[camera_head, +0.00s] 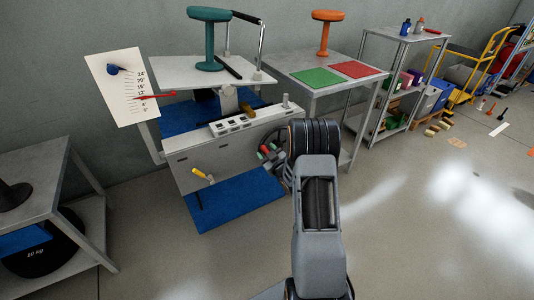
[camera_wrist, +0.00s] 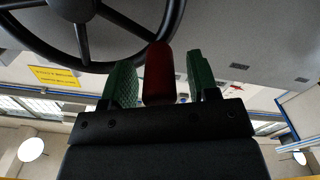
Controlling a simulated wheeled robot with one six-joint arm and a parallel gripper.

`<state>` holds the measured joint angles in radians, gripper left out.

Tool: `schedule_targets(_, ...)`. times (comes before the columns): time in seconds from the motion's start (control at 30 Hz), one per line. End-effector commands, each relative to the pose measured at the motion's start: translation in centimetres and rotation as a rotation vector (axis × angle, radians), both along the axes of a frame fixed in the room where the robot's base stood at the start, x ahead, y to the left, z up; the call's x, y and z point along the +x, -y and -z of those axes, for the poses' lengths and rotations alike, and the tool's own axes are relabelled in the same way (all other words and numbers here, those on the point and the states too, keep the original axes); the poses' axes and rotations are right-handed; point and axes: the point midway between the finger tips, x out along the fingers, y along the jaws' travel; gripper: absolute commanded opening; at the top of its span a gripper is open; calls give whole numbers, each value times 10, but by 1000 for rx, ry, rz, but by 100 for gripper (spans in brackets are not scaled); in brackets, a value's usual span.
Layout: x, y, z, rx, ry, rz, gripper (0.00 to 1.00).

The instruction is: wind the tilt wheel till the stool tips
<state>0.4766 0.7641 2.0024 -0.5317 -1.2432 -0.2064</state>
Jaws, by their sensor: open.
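The teal stool (camera_head: 208,40) stands upright on the grey tilting plate (camera_head: 180,72) of the test rig. A white scale board (camera_head: 115,87) at the plate's left has a red pointer (camera_head: 152,96) near the 10 to 12 marks. The black spoked tilt wheel (camera_wrist: 82,35) fills the upper left of the wrist view; in the head view my arm partly hides it. Its red handle (camera_wrist: 159,72) sits between the green fingers of my gripper (camera_wrist: 161,85). The gripper is open, with a finger on each side of the handle and small gaps showing.
A yellow-handled lever (camera_head: 202,174) sticks out of the rig's front panel. To the right, a table holds an orange stool (camera_head: 325,33), a green mat (camera_head: 317,77) and a red mat (camera_head: 356,69). A low grey table (camera_head: 38,168) stands at left.

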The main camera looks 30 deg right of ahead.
Motion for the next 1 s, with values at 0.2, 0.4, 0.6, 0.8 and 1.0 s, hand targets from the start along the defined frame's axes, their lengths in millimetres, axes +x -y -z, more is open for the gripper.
schedule_targets(0.2, 2, 0, 0, 0, 0, 0, 54)
schedule_targets(0.4, 2, 0, 0, 0, 0, 0, 47)
schedule_targets(0.6, 2, 0, 0, 0, 0, 0, 28)
schedule_targets(0.8, 2, 0, 0, 0, 0, 0, 8)
schedule_targets(1.0, 2, 0, 0, 0, 0, 0, 0)
